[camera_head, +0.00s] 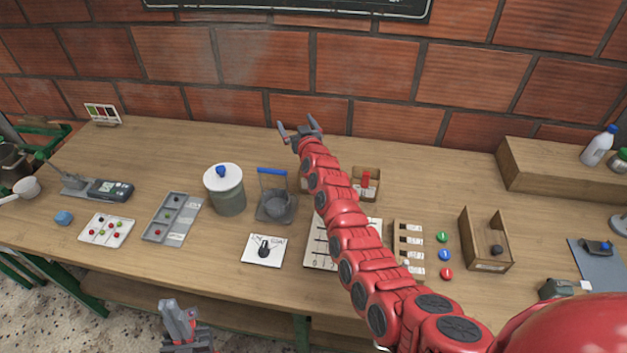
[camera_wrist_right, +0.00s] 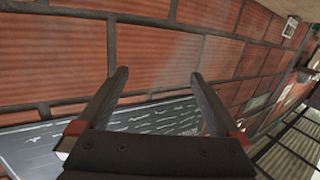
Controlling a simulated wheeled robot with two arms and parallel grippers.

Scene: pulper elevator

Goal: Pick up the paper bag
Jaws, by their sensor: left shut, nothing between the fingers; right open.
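I cannot make out a paper bag in either view. My right arm reaches over the table from the lower right, and its gripper (camera_head: 300,131) is open above the table's back edge, close to the wall. In the right wrist view the open gripper (camera_wrist_right: 159,77) has nothing between its fingers and faces the brick wall. My left gripper (camera_head: 180,318) is shut and empty in front of the table's near edge. My right arm hides part of the table's middle.
The wooden table (camera_head: 160,150) holds a white-lidded jar (camera_head: 226,192), a grey tray (camera_head: 172,218), a card with a black item (camera_head: 263,249), a small wooden box (camera_head: 372,190) and an open wooden box (camera_head: 480,245). A raised shelf (camera_head: 560,180) stands right. The back left is fairly clear.

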